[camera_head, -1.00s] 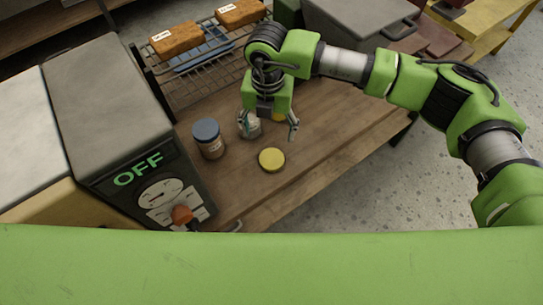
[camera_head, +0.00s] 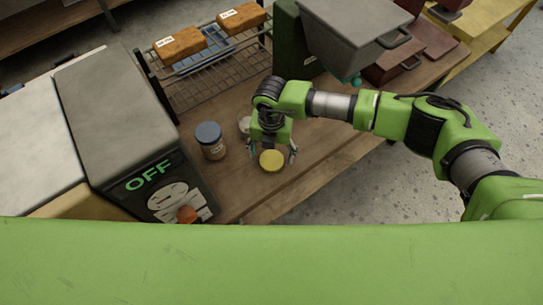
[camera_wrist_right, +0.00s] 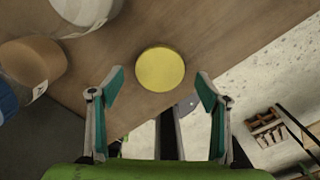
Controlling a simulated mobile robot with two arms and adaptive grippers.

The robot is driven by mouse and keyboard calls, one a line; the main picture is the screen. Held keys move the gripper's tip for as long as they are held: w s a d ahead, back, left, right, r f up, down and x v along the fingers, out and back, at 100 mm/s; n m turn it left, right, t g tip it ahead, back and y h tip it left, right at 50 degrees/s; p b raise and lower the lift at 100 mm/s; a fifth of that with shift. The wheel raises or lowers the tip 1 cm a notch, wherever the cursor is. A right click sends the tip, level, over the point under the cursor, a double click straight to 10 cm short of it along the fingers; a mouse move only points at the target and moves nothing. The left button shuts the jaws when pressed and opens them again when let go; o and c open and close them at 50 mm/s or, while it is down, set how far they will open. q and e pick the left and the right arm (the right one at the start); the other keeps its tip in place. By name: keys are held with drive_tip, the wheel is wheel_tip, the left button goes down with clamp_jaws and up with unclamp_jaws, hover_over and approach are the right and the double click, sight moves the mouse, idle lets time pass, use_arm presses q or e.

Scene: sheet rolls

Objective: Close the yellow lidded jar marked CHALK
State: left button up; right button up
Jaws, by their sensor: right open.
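A round yellow lid (camera_head: 271,160) lies flat on the wooden table; it also shows in the right wrist view (camera_wrist_right: 160,69). A pale open-looking jar (camera_head: 244,124) stands behind it, partly hidden by my right arm; part of it shows at the top left of the right wrist view (camera_wrist_right: 88,10). Its CHALK marking is not readable. My right gripper (camera_head: 272,153) is open and empty, pointing down over the yellow lid, with one finger on each side in the head view. In the right wrist view its fingertips (camera_wrist_right: 159,78) are spread around the lid's near side. My left gripper is not in view.
A grey machine reading OFF (camera_head: 130,125) is at the left. A wire rack (camera_head: 205,85) with brown loaves is behind, and a grey-and-green machine (camera_head: 355,35) at the back right. The table's front edge is close.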

sight(272, 161)
drive_tip(key=shift+f, duration=1.15)
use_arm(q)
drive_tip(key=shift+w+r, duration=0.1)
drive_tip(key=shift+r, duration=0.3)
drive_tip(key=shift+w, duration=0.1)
use_arm(e)
drive_tip(key=c, duration=0.9)
drive_tip(key=shift+r, duration=0.1)
